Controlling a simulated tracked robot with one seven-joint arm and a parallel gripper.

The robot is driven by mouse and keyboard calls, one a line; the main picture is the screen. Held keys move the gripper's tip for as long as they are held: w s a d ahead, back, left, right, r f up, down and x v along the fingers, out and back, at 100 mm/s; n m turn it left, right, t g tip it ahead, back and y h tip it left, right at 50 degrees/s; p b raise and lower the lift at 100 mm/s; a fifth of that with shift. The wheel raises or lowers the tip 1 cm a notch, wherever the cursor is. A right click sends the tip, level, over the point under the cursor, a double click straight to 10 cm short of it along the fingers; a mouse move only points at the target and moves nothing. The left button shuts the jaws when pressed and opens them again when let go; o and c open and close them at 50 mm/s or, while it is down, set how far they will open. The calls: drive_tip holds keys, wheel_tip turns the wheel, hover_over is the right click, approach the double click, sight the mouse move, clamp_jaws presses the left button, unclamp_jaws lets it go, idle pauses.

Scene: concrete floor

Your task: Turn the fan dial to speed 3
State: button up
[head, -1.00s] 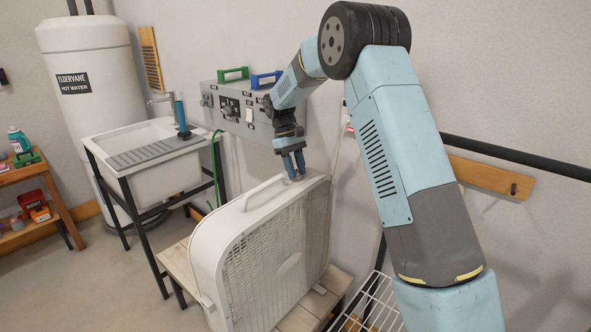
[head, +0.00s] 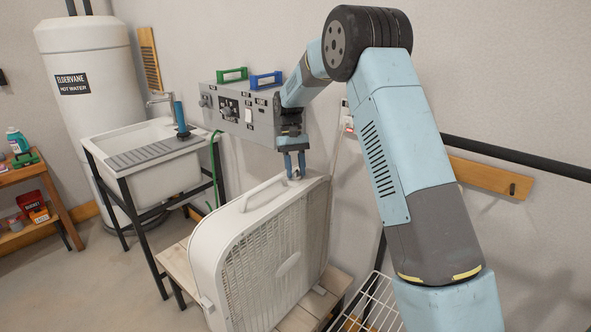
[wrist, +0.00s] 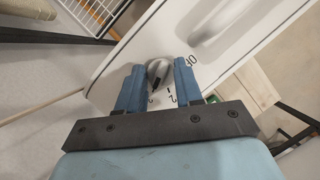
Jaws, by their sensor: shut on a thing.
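The white box fan (head: 232,240) stands upright on a slatted wooden bench. Its grey dial (wrist: 158,70) is on the top face, near the wall-side end; in the head view my fingers hide most of it. My gripper (head: 294,173) points down at it. In the wrist view, my gripper's blue fingers (wrist: 158,68) stand on either side of the dial, shut on it. Part of "OFF" shows right of the dial, and a "2" shows below it. A dark mark on the dial points down and slightly left, towards a numeral I cannot clearly read.
The fan's carry handle (head: 262,188) rises from the top beside the dial. A grey control box (head: 240,113) with green and blue handled items on it is on the wall behind. A sink (head: 150,160) stands left, and a white wire rack (head: 368,303) lies right of the bench.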

drive_tip(key=o, duration=1)
drive_tip(key=shift+o, duration=0.2)
drive_tip(key=v, duration=1.3)
drive_tip(key=shift+r, duration=0.35)
drive_tip(key=shift+a, duration=0.1)
